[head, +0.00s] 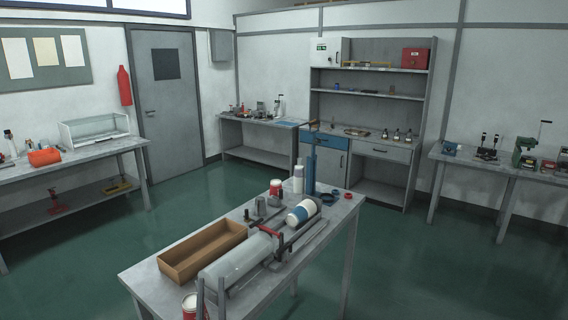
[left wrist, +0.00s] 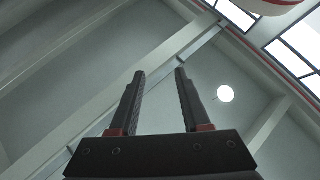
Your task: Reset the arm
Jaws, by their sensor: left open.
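My left gripper (left wrist: 159,73) shows in the left wrist view with its two dark fingers apart and nothing between them. Its fingers point up toward the ceiling, and red pads show at their bases. I cannot clearly make out either gripper in the head view. The near workbench (head: 140,272) holds an open wooden box (head: 203,252), a long grey cylinder on a frame (head: 238,262) and a white and blue container (head: 302,212) lying on its side.
A red and white can (head: 275,187) and a blue upright column (head: 311,165) stand toward the bench's far end. Another can (head: 190,306) is at the near edge. Benches line the walls around a grey shelf unit (head: 370,110). Green floor (head: 420,255) is clear on the right.

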